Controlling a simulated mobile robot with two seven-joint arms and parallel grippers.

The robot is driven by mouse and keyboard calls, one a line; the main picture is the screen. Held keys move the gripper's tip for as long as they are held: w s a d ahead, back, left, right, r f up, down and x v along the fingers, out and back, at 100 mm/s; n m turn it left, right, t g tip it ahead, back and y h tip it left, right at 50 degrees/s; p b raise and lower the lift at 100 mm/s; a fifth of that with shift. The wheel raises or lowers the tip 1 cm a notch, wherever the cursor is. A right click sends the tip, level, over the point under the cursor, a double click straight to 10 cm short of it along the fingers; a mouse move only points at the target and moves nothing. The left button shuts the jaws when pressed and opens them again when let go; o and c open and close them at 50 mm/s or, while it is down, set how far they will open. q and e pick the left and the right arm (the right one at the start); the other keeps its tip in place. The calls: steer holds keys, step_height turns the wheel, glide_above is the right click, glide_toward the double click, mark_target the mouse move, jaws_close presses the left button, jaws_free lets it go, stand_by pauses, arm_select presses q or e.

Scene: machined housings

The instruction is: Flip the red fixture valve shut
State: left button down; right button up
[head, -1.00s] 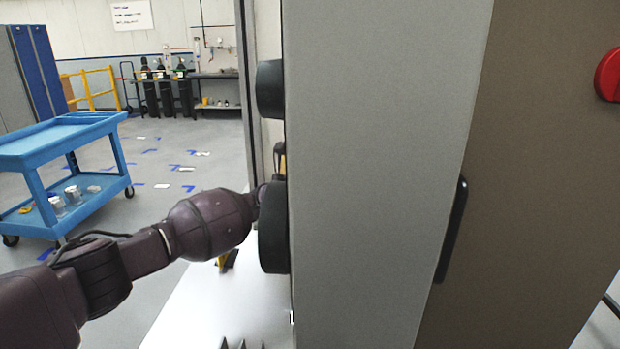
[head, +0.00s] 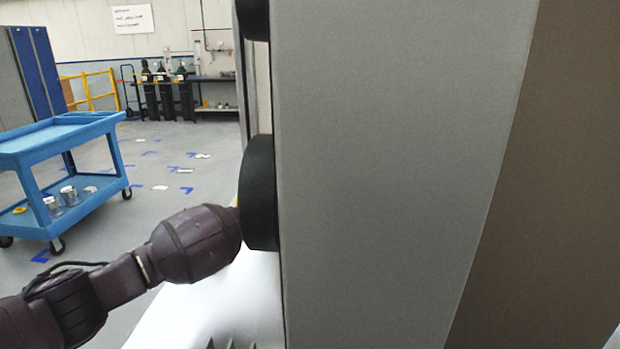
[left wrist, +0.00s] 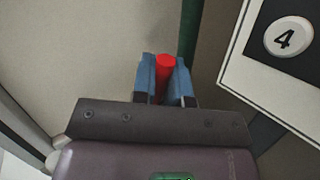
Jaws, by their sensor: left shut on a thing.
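In the left wrist view, a red piece (left wrist: 166,66), which looks like the handle of the red fixture valve, sits between the two blue fingers of my left gripper (left wrist: 165,80). The gripper is shut on it, with a finger on each side. The rest of the valve is hidden. In the head view my left arm (head: 190,245) comes in from the left and its end goes out of sight behind a dark round part (head: 260,192) on the grey machine. My right gripper shows in neither view.
The tall grey machine panel (head: 390,150) fills the middle of the head view. A blue cart (head: 60,135) and gas cylinders (head: 165,92) stand on the left. In the left wrist view a plate marked 4 (left wrist: 288,38) is at upper right.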

arm_select(q)
steer(key=m+b, duration=0.1)
steer(key=b, duration=0.1)
steer(key=s+m+t+h+b, duration=0.1)
steer(key=b, duration=0.1)
steer(key=shift+s+f+h, duration=0.3)
steer(key=shift+f, duration=0.05)
steer(key=c, duration=1.2)
jaws_free()
steer(key=shift+o, duration=0.2)
steer(key=v, duration=1)
steer(key=shift+s+a+f, duration=0.15)
steer(key=shift+s+a, duration=0.05)
steer(key=shift+s, duration=0.05)
